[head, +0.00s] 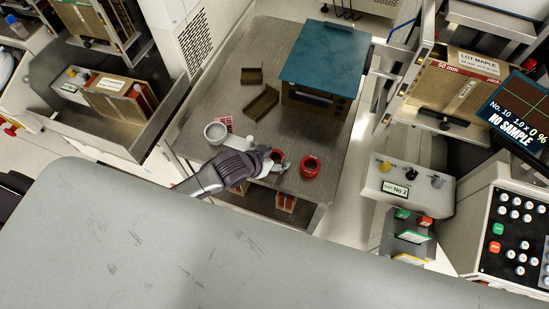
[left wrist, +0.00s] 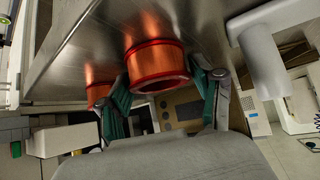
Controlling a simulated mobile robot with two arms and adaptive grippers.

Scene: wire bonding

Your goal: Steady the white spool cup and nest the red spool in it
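The white spool cup (head: 215,132) stands on the steel table, left of my left gripper, with its round opening upward. A red spool (head: 279,156) sits at my left gripper's fingers; in the left wrist view the red-rimmed, copper-wound spool (left wrist: 155,65) lies between the two green-padded fingers. My left gripper (head: 272,158) is open around it, with a narrow gap on the right; contact on the left is unclear. A second red spool (head: 310,166) stands to the right and shows partly behind the left finger in the left wrist view (left wrist: 98,93). My right gripper is out of view.
A white cylindrical piece (head: 238,142) lies between the cup and my left gripper. A red-and-white patterned card (head: 225,123) is behind the cup. Brown angled trays (head: 261,103) and a blue-topped stand (head: 325,55) occupy the back. The table's front edge is close to the spools.

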